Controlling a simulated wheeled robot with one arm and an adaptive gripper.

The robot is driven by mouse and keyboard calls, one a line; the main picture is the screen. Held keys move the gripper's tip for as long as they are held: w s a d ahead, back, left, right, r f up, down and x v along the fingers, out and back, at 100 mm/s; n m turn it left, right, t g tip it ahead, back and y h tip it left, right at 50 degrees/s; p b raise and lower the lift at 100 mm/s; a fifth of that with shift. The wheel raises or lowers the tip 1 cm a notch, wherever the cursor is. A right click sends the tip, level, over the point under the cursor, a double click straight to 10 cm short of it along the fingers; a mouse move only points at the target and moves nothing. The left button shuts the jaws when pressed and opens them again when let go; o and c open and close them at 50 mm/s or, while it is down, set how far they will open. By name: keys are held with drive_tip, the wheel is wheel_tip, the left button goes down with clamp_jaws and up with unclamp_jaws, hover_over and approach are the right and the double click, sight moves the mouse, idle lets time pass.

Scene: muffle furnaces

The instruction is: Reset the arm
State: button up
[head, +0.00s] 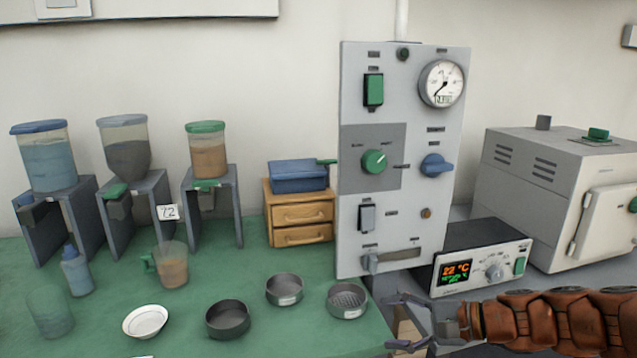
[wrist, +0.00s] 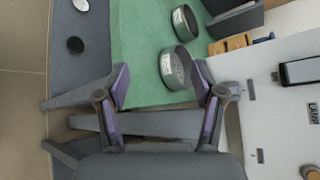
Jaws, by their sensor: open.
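My gripper (head: 390,322) is at the lower right of the head view, at the front right edge of the green mat, below the grey control panel. Its two fingers are spread apart with nothing between them. My arm in its brown cover reaches in from the right edge. In the wrist view my gripper (wrist: 162,82) also shows open, with purple pads on both fingers. Beyond the fingertips lie the green mat (wrist: 135,40) and a round dark tin (wrist: 175,68). The fingers do not appear to hold the tin.
The control panel (head: 420,215) stands behind my gripper. A temperature controller (head: 482,260) reading 22 °C and a furnace (head: 560,190) stand to its right. Sieve tins (head: 347,300), a white dish (head: 146,321), a beaker (head: 172,266) and hoppers (head: 126,150) occupy the mat.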

drive_tip(key=s+a+f+n+g+h, duration=0.2)
drive_tip(key=s+a+n+g, duration=0.1)
drive_tip(key=s, duration=0.4)
drive_tip(key=s+a+f+n+g+h, duration=0.2)
drive_tip(key=s+a+n+g, duration=0.15)
drive_tip(key=s, duration=0.35)
drive_tip(key=s+d+f+n+g+h, duration=0.1)
drive_tip(key=s+d+n+h, duration=0.1)
drive_tip(key=s+d+h, duration=0.45)
drive_tip(key=s+d+f+n+g+h, duration=0.1)
drive_tip(key=s+d+f+n+h, duration=0.2)
drive_tip(key=s, duration=0.6)
wheel_tip(320, 180, up, 20)
drive_tip(key=t+p, duration=0.1)
drive_tip(key=p, duration=1.7)
drive_tip(key=shift+w+d+y, duration=0.35)
drive_tip(key=shift+w+d, duration=0.05)
drive_tip(key=shift+m, duration=0.25)
